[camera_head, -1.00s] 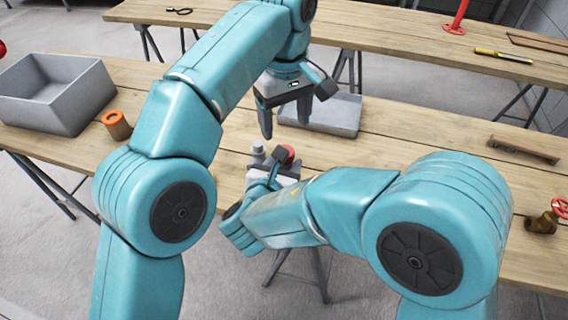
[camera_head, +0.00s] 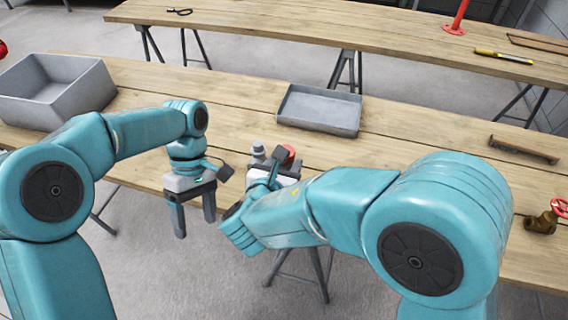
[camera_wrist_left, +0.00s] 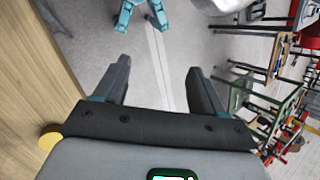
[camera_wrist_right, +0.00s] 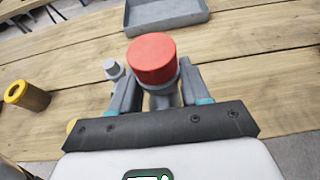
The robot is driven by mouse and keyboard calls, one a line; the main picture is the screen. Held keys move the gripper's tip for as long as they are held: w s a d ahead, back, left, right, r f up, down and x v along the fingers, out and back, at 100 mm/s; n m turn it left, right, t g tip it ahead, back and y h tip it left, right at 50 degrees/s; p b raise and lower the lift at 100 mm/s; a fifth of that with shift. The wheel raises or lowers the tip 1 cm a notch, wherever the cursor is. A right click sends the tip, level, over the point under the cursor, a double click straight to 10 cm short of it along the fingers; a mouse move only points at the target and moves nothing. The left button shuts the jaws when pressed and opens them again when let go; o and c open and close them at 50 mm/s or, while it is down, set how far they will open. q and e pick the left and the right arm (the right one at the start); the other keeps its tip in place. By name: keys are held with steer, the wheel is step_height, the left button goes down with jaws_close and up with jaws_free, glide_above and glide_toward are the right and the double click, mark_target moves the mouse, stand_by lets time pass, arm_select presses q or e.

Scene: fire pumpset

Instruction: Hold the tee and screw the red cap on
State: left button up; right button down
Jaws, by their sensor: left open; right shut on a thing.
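The red cap (camera_wrist_right: 152,57) sits on the upper end of the grey tee (camera_wrist_right: 162,97); whether it is threaded on cannot be told. My right gripper (camera_wrist_right: 157,88) is shut on the tee, with a finger at each side below the cap. In the head view the red cap (camera_head: 289,153) shows partly behind my right gripper, and most of the tee is hidden. My left gripper (camera_head: 195,227) is open and empty, left of the tee and apart from it, near the table's front edge. Its empty fingers also show in the left wrist view (camera_wrist_left: 158,80).
A small grey fitting (camera_wrist_right: 113,69) is beside the cap. A shallow grey tray (camera_head: 320,110) lies behind, a deep grey bin (camera_head: 50,92) at left. A valve (camera_head: 543,222) and bracket (camera_head: 523,149) lie right.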

arm_select(q)
steer(key=s+d+f+m+t+h, duration=0.1)
steer(key=s+d+f+m+h, duration=0.1)
steer(key=f, duration=0.7)
steer(key=s+d+f+m+t+h, duration=0.1)
steer(key=d+f+m, duration=0.2)
steer(key=f, duration=0.5)
arm_select(e)
steer(key=shift+w, duration=0.25)
steer(key=shift+s+a, duration=0.1)
steer(key=shift+s, duration=0.1)
arm_select(q)
steer(key=s+d+f+m+t+h, duration=0.1)
steer(key=s+f+m+t, duration=0.2)
steer(key=s+f, duration=0.5)
steer(key=shift+s+d+f+m+t, duration=0.2)
steer(key=shift+s+f+m+t, duration=0.25)
steer(key=shift+t, duration=0.45)
arm_select(e)
steer(key=shift+w, duration=0.1)
arm_select(q)
steer(key=shift+w+f, duration=0.1)
steer(key=shift+w, duration=0.05)
arm_select(e)
steer(key=shift+r, duration=0.1)
steer(key=shift+y, duration=0.3)
